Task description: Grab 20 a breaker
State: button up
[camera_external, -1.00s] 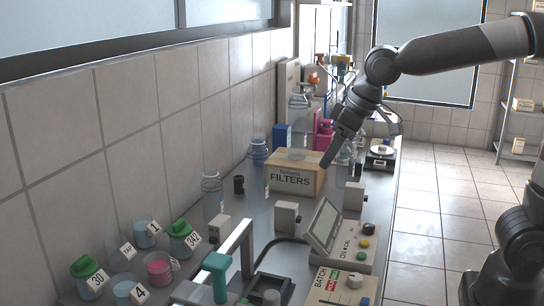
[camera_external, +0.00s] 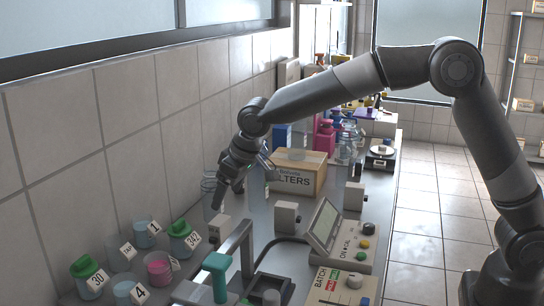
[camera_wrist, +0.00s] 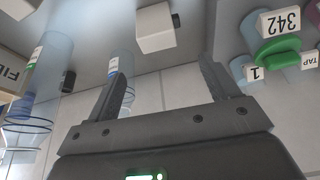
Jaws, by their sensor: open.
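In the external view, labelled beakers stand at the lower left of the bench: a clear one with a hard-to-read tag (camera_external: 121,258), one tagged 1 (camera_external: 144,236), one with pink liquid (camera_external: 158,270) and one tagged 4 (camera_external: 124,291). Green-capped jars tagged 342 (camera_external: 181,240) and 30 (camera_external: 90,280) stand among them. No clear tag 20 can be read. My gripper (camera_external: 242,188) is open and empty, above the bench, behind and right of the beakers. In the wrist view, my gripper (camera_wrist: 163,75) shows spread fingers; the 342 jar (camera_wrist: 276,48) is at upper right, upside down.
A clear bottle (camera_external: 208,188) stands close beside my gripper at the wall. A FILTERS box (camera_external: 300,180) is behind. A grey frame (camera_external: 235,262), teal-handled tool (camera_external: 216,264) and control panel (camera_external: 340,250) stand in front.

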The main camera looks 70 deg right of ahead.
aim_at(219, 220)
jog(key=x, duration=1)
jog(key=shift+s+d+f, duration=0.1)
jog(key=shift+s, duration=0.2)
jog(key=c, duration=1.2)
